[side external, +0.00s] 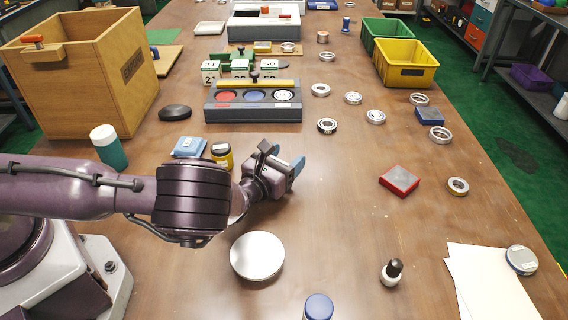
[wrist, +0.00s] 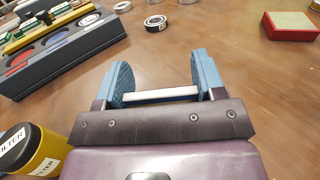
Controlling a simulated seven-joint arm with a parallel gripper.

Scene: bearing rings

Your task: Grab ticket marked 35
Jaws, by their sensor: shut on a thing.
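My gripper (side external: 285,160) is low over the middle of the table, right of the yellow pot. In the wrist view its blue fingers (wrist: 162,80) are apart, with a thin white-edged flat thing (wrist: 160,94) spanning between them. It is seen edge-on, so no number shows and I cannot tell whether it is a ticket. In the side view it is hidden by the gripper. Three white cards with green tops, a left card (side external: 210,72), a middle card (side external: 240,69) and a right card (side external: 269,68), stand behind the grey tray. Their numbers are too small to read surely.
The grey tray (side external: 252,114) with coloured discs stands beyond my gripper. A yellow pot (side external: 222,157) and blue box (side external: 188,147) are close at its left. Bearing rings (side external: 327,126) and a red box (side external: 399,181) lie to the right.

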